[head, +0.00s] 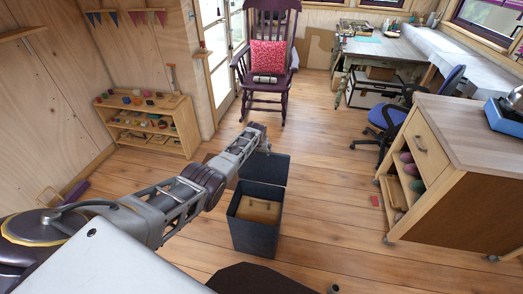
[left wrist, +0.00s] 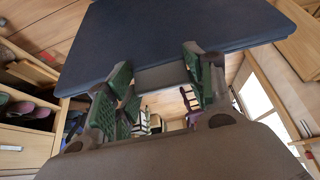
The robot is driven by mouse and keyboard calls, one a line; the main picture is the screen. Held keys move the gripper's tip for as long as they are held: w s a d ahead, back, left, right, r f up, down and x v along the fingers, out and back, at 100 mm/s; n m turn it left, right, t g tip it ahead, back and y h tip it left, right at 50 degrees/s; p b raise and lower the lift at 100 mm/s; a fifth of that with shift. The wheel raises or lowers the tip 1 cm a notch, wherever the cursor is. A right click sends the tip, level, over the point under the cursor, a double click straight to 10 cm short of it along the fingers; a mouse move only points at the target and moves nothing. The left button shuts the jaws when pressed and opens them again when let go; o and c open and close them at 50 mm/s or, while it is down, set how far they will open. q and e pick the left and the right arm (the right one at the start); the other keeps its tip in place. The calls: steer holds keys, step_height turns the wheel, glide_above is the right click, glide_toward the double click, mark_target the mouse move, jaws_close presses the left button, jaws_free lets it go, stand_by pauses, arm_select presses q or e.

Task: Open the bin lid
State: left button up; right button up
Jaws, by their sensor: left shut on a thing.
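The dark blue-grey bin (head: 254,237) stands on the floor in the middle of the head view. Its top is open, and a wooden piece (head: 258,210) shows inside. The bin lid (head: 266,167) is raised at the bin's far edge; its exact tilt is hard to tell. It fills the upper part of the left wrist view (left wrist: 170,38) as a broad dark panel. My left gripper (head: 262,146) is at the lid's upper edge. In the left wrist view its green-padded fingers (left wrist: 158,88) are shut on the lid's edge. My right gripper is not in view.
A wooden drawer cabinet (head: 465,185) stands to the right, with a blue office chair (head: 388,115) behind it. A rocking chair (head: 269,55) is at the back and a low shelf (head: 148,122) at left. Floor around the bin is mostly clear.

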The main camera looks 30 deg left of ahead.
arm_select(q)
steer(key=shift+s+f, duration=0.15)
steer(key=shift+f, duration=0.1)
steer(key=o, duration=1.2)
steer(key=shift+o, duration=1.3)
steer(key=shift+f, duration=0.1)
steer(key=shift+r, duration=0.2)
steer(key=shift+r, duration=0.25)
steer(key=v, duration=1.1)
steer(key=shift+s+d, duration=0.1)
